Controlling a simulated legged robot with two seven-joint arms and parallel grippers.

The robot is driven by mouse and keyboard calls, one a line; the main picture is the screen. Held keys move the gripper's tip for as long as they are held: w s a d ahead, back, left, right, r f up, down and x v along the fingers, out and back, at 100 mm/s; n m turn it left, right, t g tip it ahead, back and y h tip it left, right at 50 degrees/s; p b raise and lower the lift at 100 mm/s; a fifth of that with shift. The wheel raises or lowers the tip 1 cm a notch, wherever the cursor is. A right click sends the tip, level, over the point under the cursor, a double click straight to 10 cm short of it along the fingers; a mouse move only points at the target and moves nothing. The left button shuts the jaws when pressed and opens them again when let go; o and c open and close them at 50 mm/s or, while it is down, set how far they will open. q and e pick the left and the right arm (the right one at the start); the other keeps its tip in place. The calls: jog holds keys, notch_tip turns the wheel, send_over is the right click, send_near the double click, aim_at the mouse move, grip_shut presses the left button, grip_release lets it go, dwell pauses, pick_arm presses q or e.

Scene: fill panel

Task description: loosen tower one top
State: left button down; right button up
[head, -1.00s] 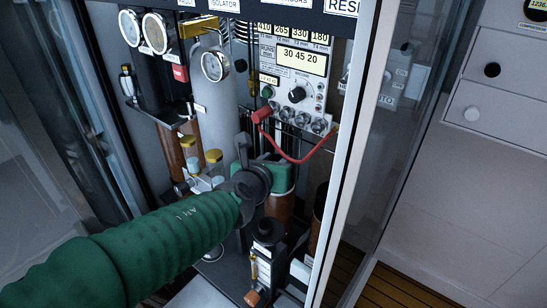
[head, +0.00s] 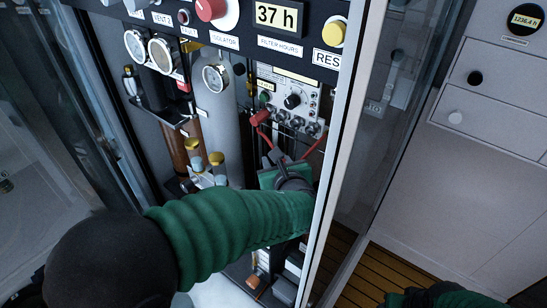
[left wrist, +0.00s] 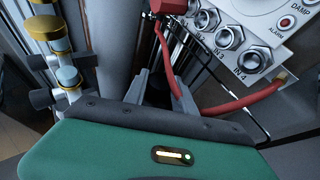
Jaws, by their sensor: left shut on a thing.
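A brown tower (head: 179,152) stands at the left inside the panel cabinet; I cannot tell which tower is tower one. My left gripper (head: 272,155) reaches into the cabinet from the left, below the white instrument box.
Yellow-capped fittings (head: 216,159) stand left of my left gripper. The instrument box (head: 291,98) with its row of sockets is just above it. The pale cabinet door frame (head: 337,150) is close on the right. Wooden slatted floor (head: 375,275) lies beyond it.

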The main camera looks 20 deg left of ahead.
pick_arm(q)
jog(key=shift+r, duration=0.1)
jog(key=c, duration=1)
grip_release()
